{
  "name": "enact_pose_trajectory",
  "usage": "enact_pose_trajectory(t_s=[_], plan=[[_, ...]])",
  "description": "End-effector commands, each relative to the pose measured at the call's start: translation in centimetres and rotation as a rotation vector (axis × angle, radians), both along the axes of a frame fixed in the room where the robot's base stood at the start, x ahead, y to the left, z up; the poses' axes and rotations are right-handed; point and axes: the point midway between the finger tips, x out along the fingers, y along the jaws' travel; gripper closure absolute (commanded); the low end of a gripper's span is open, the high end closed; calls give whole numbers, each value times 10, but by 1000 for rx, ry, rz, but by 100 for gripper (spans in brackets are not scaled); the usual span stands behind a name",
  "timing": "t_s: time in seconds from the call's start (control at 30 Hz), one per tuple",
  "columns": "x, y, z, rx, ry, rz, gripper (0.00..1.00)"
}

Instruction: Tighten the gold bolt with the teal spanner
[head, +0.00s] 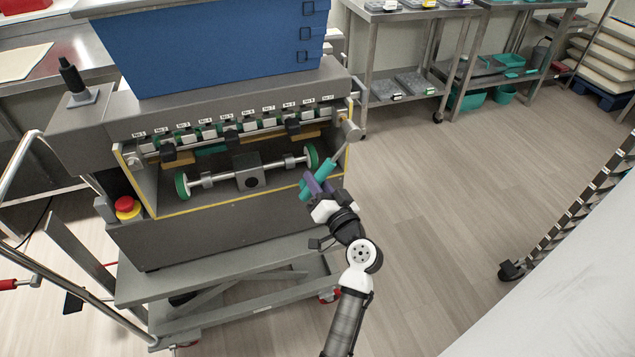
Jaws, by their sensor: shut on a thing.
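The teal spanner (326,173) is held in my gripper (315,187) in front of the right end of the grey depositor. My gripper's purple fingers are shut on its teal handle. The spanner slants up and right, and its far end is close to a grey round fitting (351,130) on the machine's right side. I cannot tell whether they touch. The gold bolt cannot be made out clearly; the area around the spanner's far end is too small to read.
The depositor (205,242) stands on a wheeled grey cart (140,290), with a blue hopper (210,48) on top. A shaft with green wheels (183,186) lies in its open front. A red and yellow stop button (127,206) is at left. The floor (440,180) to the right is clear.

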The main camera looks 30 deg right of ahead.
Motion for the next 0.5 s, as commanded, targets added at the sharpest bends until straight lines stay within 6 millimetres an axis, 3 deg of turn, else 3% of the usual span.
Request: enact_pose_trajectory(t_s=[0.5], plan=[[13, -3, 0, -2, 0, 1, 100]])
